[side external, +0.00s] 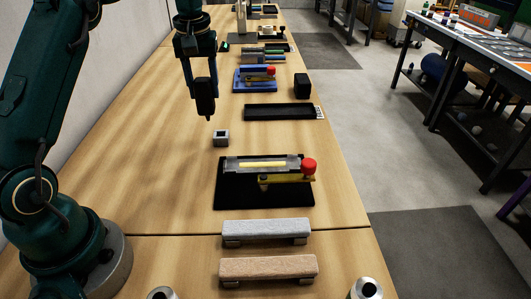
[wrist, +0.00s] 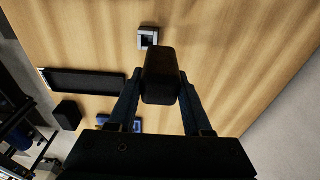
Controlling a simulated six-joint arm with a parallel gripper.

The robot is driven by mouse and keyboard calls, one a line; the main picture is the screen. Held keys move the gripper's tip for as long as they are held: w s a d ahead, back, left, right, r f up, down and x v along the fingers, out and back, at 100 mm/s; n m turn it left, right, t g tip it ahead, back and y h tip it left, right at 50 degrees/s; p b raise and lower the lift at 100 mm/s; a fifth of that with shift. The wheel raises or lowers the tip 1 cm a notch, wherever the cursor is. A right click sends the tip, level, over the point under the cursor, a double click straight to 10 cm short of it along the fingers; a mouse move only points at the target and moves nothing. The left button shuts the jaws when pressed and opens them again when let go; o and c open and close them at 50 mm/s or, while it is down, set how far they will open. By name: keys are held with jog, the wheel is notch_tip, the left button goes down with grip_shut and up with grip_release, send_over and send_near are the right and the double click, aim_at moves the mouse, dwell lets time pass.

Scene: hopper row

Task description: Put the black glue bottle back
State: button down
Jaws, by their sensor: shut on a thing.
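The black glue bottle (side external: 205,101) hangs nearly upright, slightly tilted, between the fingers of my gripper (side external: 203,82), which is shut on it. It is in the air above the wooden table. In the wrist view the bottle (wrist: 160,76) fills the gap between the two fingers (wrist: 158,88). A small grey square holder with a dark opening (side external: 221,138) stands on the table. It is below the bottle and a little to its right in the side view.
A black base with a clear-topped fixture and red knob (side external: 265,193) stands nearer the camera. Grey (side external: 266,230) and tan (side external: 268,267) bars lie in front. A black tray (side external: 279,112), black block (side external: 302,86) and blue fixture (side external: 255,85) stand right and behind. Table left of the holder is clear.

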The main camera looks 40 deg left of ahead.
jog(key=shift+w+d+f, duration=0.3)
jog(key=shift+f, duration=0.6)
jog(key=shift+w+d+f, duration=0.3)
jog(key=shift+f, duration=0.65)
jog(key=shift+w+d+f, duration=0.3)
jog(key=shift+f, duration=0.6)
jog(key=shift+f, duration=0.3)
jog(key=shift+c, duration=1.6)
grip_release()
